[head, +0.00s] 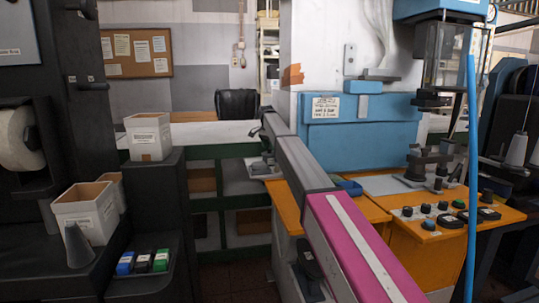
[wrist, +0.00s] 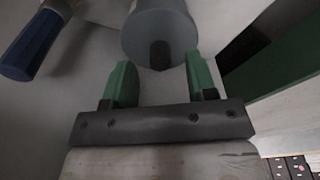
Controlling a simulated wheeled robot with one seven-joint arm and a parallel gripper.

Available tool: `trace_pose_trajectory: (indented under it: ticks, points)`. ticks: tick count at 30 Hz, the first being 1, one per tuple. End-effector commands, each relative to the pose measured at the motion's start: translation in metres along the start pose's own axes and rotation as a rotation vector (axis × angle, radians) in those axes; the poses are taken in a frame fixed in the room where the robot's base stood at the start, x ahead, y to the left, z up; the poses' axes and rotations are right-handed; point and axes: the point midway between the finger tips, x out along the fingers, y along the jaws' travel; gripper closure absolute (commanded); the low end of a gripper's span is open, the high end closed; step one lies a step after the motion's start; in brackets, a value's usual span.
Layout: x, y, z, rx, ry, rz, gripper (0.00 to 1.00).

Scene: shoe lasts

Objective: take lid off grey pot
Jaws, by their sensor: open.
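A grey round pot (wrist: 160,22) shows at the top middle of the wrist view, partly cut off by the frame. A dark stub, which looks like a lid knob (wrist: 160,55), stands out from its near end. I cannot make out a seam between lid and pot. My gripper (wrist: 160,72) has its two green fingers spread, one on each side of the knob, with gaps on both sides and nothing held. In the head view my arm reaches away to the bench behind the orange table, and the pot cannot be made out clearly there.
A blue-handled tool (wrist: 35,45) lies left of the pot. A dark green edge (wrist: 265,65) runs along the right. In the head view, an orange bench (head: 440,250) with knobs and a blue machine (head: 360,140) stand to the right of my arm. White boxes (head: 88,212) stand left.

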Motion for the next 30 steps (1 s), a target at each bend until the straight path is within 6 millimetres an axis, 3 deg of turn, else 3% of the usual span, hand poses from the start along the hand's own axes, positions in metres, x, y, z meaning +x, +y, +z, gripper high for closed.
trace_pose_trajectory:
  ticks: [4, 11, 15, 16, 30]
  points:
    - [0.017, 0.0, 0.001, 0.0, -0.001, 0.001, 0.48]
    - [0.018, 0.0, 0.001, 0.0, 0.0, 0.0, 0.51]
    - [0.018, 0.0, 0.001, 0.0, 0.0, 0.0, 0.97]
    - [0.018, 0.0, 0.001, 0.0, 0.0, 0.0, 1.0]
    - [0.009, -0.001, 0.0, 0.0, 0.0, -0.001, 1.0]
